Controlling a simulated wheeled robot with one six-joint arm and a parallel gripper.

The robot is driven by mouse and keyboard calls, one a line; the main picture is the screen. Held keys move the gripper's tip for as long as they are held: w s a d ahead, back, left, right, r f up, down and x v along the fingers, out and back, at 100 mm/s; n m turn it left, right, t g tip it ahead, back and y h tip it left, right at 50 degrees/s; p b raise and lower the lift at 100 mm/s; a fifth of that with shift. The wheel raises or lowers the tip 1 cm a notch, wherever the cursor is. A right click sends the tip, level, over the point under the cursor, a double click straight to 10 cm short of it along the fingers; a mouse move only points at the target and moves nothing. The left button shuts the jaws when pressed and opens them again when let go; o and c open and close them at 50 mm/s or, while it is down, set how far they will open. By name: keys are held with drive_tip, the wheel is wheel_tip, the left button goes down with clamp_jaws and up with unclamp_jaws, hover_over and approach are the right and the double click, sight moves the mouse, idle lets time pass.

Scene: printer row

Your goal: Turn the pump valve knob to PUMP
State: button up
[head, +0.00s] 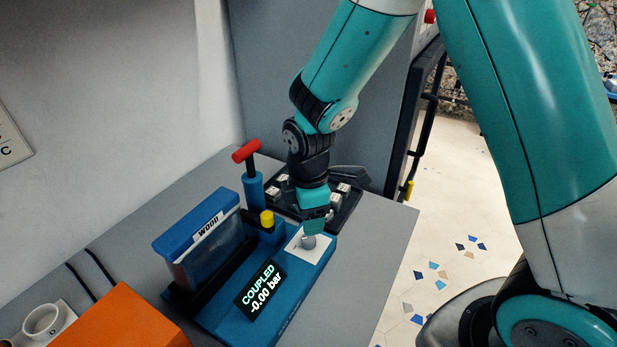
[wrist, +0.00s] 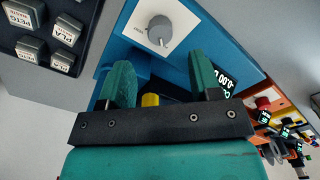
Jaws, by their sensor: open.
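The valve knob (wrist: 160,28) is a grey round knob with a light pointer mark. It sits on a white label plate (wrist: 178,16) on the blue pump station (head: 243,323). In the wrist view the mark points toward my gripper side; the plate's lettering is too small to read. My gripper (wrist: 161,72) has two teal fingers spread apart with nothing between them. The knob shows just beyond the fingertips, roughly centred between them. In the head view my gripper (head: 314,222) is right above the knob (head: 308,242) and partly hides it. Contact cannot be told.
A display (head: 262,289) reads COUPLED, -0.00 bar. A WOOD box (head: 200,238), a yellow cap (head: 267,218) and a red-handled pump (head: 246,151) stand on the left. A dark tray of labelled blocks (head: 343,189) lies behind. An orange unit (head: 118,318) is at the front left.

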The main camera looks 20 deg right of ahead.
wheel_tip(320, 180, up, 11)
drive_tip(key=shift+b, duration=0.3)
drive_tip(key=s+a+r+m+y, duration=0.2)
drive_tip(key=s+r+m, duration=0.1)
drive_tip(key=s, duration=0.6)
drive_tip(key=s+a+r+m+y, duration=0.2)
drive_tip(key=s+m, duration=0.4)
drive_tip(key=s, duration=0.3)
drive_tip(key=shift+s+a+r, duration=0.25)
drive_tip(key=shift+s+r, duration=0.1)
drive_tip(key=shift+r, duration=0.5)
